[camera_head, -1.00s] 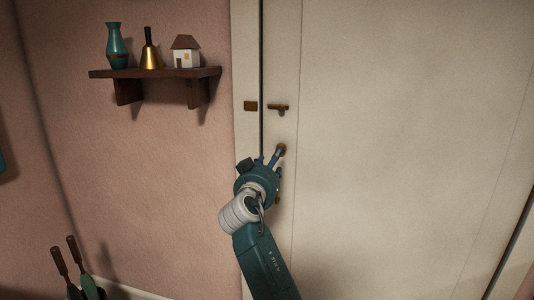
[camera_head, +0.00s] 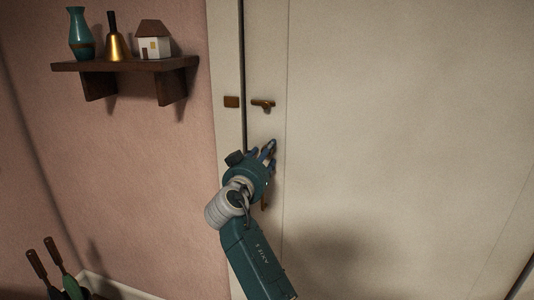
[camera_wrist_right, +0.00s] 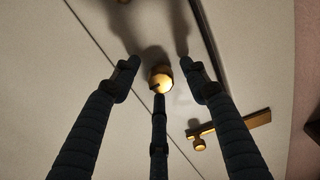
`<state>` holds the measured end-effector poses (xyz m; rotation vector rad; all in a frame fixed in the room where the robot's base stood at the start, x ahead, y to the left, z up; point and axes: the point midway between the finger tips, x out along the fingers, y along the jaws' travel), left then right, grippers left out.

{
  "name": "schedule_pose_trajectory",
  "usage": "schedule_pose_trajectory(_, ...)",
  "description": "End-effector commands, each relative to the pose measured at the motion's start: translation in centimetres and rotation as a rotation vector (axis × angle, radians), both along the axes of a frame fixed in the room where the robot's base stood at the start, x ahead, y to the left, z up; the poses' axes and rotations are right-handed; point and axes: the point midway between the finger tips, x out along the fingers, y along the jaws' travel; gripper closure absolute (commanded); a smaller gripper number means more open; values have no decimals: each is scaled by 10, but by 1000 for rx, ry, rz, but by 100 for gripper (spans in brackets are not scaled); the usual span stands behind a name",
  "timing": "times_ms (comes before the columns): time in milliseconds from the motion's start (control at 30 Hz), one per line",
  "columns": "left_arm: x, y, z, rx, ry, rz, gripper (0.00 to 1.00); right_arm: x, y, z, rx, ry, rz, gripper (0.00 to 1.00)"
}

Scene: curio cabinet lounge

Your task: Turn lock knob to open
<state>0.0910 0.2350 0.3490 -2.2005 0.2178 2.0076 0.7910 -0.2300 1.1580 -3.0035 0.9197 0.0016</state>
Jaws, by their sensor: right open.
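A cream door (camera_head: 400,120) has a small round brass lock knob (camera_wrist_right: 160,79) with a dark mark on its face. My right gripper (camera_head: 269,150) is at the door's left edge, below a brass latch (camera_head: 262,104). In the right wrist view my right gripper (camera_wrist_right: 160,80) is open, with its dark fingers spread around the knob. One finger's tip is just below the knob in that view; whether it touches cannot be told. In the head view the fingers mostly hide the knob. My left gripper is not in view.
A brass plate (camera_head: 231,101) sits on the frame left of the door gap. A wooden shelf (camera_head: 130,64) holds a teal vase (camera_head: 80,35), a gold bell (camera_head: 115,42) and a small house (camera_head: 154,40). Handled tools (camera_head: 50,262) stand at the lower left.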

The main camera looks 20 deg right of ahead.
Motion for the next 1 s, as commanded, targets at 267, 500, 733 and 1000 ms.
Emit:
schedule_pose_trajectory(267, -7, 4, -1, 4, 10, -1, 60, 0, 0, 0, 0, 0, 0, 87)
schedule_pose_trajectory(500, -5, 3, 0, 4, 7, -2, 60, 0, 0, -1, -3, 4, 0, 100)
schedule_pose_trajectory(733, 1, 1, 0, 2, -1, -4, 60, 0, 0, -2, -51, 38, 0, 100)
schedule_pose_trajectory(1000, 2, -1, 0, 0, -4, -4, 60, 0, -1, -3, -208, 146, 0, 100)
